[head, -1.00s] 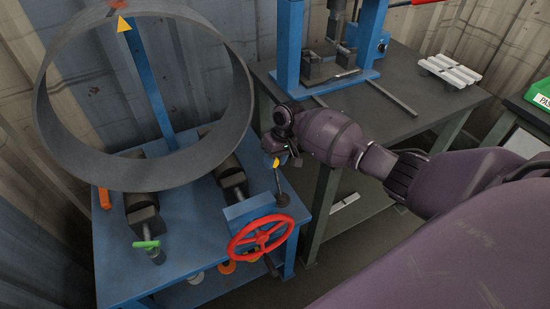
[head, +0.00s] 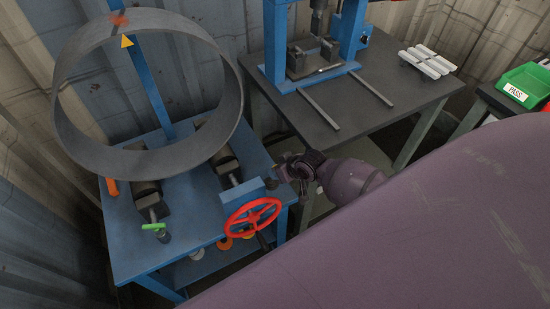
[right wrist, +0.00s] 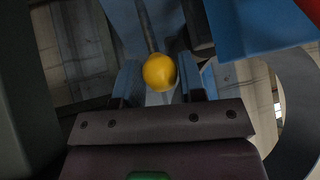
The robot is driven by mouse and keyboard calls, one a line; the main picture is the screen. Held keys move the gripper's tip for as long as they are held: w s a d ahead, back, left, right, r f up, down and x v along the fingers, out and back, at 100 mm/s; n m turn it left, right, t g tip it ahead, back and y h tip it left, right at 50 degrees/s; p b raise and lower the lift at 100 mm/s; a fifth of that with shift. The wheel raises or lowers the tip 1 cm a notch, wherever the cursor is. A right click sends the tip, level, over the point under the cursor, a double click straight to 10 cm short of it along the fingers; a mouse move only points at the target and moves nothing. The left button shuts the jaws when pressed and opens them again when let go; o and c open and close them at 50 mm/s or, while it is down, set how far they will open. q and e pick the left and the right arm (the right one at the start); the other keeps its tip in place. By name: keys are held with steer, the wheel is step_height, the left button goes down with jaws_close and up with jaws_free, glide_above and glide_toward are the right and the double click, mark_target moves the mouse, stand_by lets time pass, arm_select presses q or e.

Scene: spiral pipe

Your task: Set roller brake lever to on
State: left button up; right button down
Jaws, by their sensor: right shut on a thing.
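The blue roller table (head: 185,210) carries a large grey pipe ring (head: 85,150) on dark rollers (head: 215,135). My right gripper (head: 283,172) is at the table's right edge, beside the blue block behind the red handwheel (head: 252,218). In the right wrist view, a lever's yellow ball knob (right wrist: 159,72) sits between the fingers of my right gripper (right wrist: 160,85), which is shut on it. A thin rod runs up from the knob in that view. In the head view the gripper hides the knob and lever. My left gripper is not in view.
A dark workbench (head: 370,105) with a blue press (head: 272,45) stands behind my right arm. A green PASS bin (head: 525,83) is at far right. Corrugated walls close in the left and back.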

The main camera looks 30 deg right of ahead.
steer(key=shift+s+f, duration=0.1)
steer(key=shift+s, duration=0.25)
steer(key=shift+s+a+f+p, duration=0.1)
steer(key=shift+s+f+p, duration=0.35)
steer(key=shift+s, duration=0.35)
steer(key=shift+f, duration=0.1)
steer(key=c, duration=0.7)
jaws_free()
steer(key=shift+c, duration=0.2)
steer(key=p+v, duration=0.1)
steer(key=v, duration=1)
